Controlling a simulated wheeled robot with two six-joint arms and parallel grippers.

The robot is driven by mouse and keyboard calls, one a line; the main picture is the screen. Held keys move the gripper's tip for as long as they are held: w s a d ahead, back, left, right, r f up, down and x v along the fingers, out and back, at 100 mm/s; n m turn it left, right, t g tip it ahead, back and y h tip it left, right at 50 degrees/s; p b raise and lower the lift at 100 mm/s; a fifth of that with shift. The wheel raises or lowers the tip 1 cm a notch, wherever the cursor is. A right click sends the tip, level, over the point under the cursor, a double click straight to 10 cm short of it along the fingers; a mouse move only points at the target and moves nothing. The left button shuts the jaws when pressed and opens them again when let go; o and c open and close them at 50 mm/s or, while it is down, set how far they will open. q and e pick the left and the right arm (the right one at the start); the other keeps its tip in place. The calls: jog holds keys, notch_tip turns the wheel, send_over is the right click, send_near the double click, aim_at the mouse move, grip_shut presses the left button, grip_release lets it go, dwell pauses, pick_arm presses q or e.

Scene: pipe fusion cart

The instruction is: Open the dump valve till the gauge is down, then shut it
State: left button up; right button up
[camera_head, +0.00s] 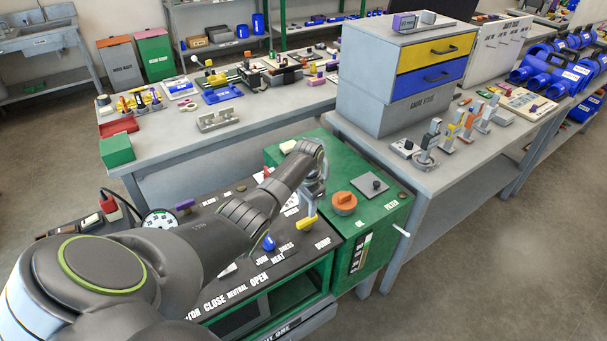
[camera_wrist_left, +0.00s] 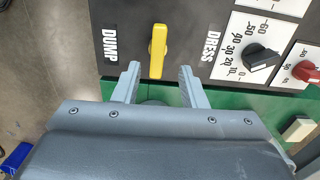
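The dump valve's yellow handle (camera_head: 306,223) sits on the dark control panel of the green cart, near the DUMP label (camera_head: 322,243). In the left wrist view the yellow handle (camera_wrist_left: 158,48) stands lengthwise between the DUMP and DRESS labels. My left gripper (camera_head: 314,194) is above the panel beside the handle. In the left wrist view my left gripper (camera_wrist_left: 160,80) is open and empty, its fingers either side of the handle's near end; contact does not show. The round white gauge (camera_head: 160,219) is partly covered by my left arm and its needle cannot be read. My right gripper is out of view.
A blue knob (camera_head: 269,243) is close to the handle. An orange knob (camera_head: 344,202) stands on the green cart top. In the wrist view a black knob (camera_wrist_left: 262,58) and a red knob (camera_wrist_left: 305,71) lie to the right. Workbenches stand behind.

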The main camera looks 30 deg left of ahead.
pick_arm(q)
notch_tip(320, 180, up, 12)
jog(key=b, duration=0.1)
jog(key=shift+r, duration=0.25)
jog(key=shift+a, duration=0.1)
